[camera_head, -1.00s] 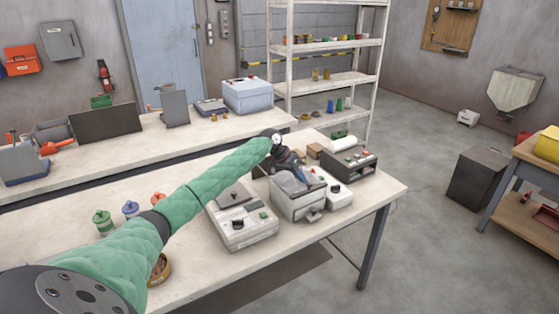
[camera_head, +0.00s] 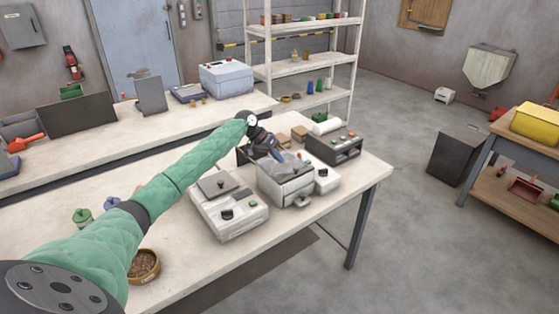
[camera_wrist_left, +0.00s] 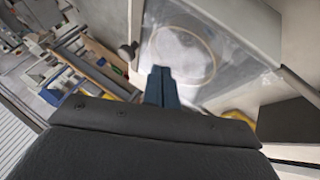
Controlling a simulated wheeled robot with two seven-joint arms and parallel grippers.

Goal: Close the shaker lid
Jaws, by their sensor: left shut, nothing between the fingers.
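The shaker appears to be the pale grey box (camera_head: 289,190) on the front table, with a see-through lid (camera_head: 288,164) at its top. In the left wrist view the clear lid (camera_wrist_left: 225,75) fills the upper middle, with a round ring showing through it and a dark knob (camera_wrist_left: 128,51) at its left edge. My left gripper (camera_head: 274,153) is at the back of the box, close to the lid. Its blue fingers (camera_wrist_left: 162,88) are shut and empty, over the lid's near edge in the wrist view. I cannot tell whether they touch it or how far the lid is open. My right gripper is out of view.
A grey-white device (camera_head: 230,208) stands left of the shaker. A dark control box (camera_head: 335,146) and a white roll (camera_head: 327,125) stand behind it to the right. A bowl of pellets (camera_head: 143,266) sits near the front edge.

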